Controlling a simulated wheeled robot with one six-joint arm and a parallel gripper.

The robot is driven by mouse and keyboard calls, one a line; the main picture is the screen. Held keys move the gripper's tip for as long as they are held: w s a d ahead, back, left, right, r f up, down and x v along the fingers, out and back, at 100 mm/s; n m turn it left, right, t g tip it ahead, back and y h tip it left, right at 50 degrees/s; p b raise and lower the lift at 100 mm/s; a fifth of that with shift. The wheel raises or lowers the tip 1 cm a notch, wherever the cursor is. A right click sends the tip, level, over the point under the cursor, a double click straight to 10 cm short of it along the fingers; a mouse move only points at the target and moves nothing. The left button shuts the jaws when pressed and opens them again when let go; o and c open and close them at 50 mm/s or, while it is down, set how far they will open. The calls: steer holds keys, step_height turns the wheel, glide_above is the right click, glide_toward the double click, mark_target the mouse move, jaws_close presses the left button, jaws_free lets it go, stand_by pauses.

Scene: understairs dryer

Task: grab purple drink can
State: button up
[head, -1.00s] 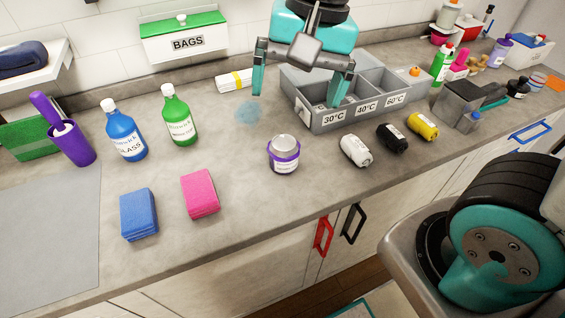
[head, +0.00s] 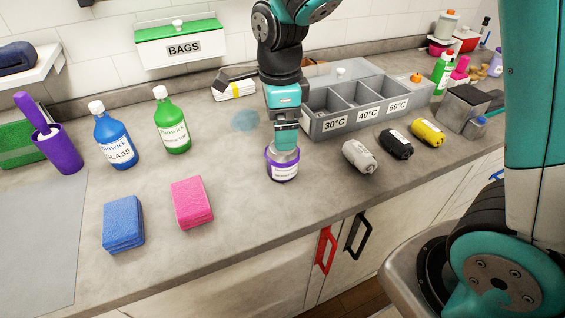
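The can with a purple band and a white label (head: 282,172) stands upright on the grey counter, near its front edge. It is the only can with purple on it that I see. My gripper (head: 286,140) points down right at the top of this can and covers part of its upper side. I see the gripper edge-on, with one finger hiding the other, so its opening does not show. I cannot tell whether the fingers touch the can.
Pink (head: 192,203) and blue (head: 123,224) sponges lie at left, with green (head: 172,122) and blue (head: 115,138) bottles behind.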

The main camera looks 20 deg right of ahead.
mark_target(281, 155)
steer(key=f, duration=0.8)
steer(key=shift+s+p, duration=0.25)
steer(key=shift+p, duration=0.1)
steer(key=c, duration=1)
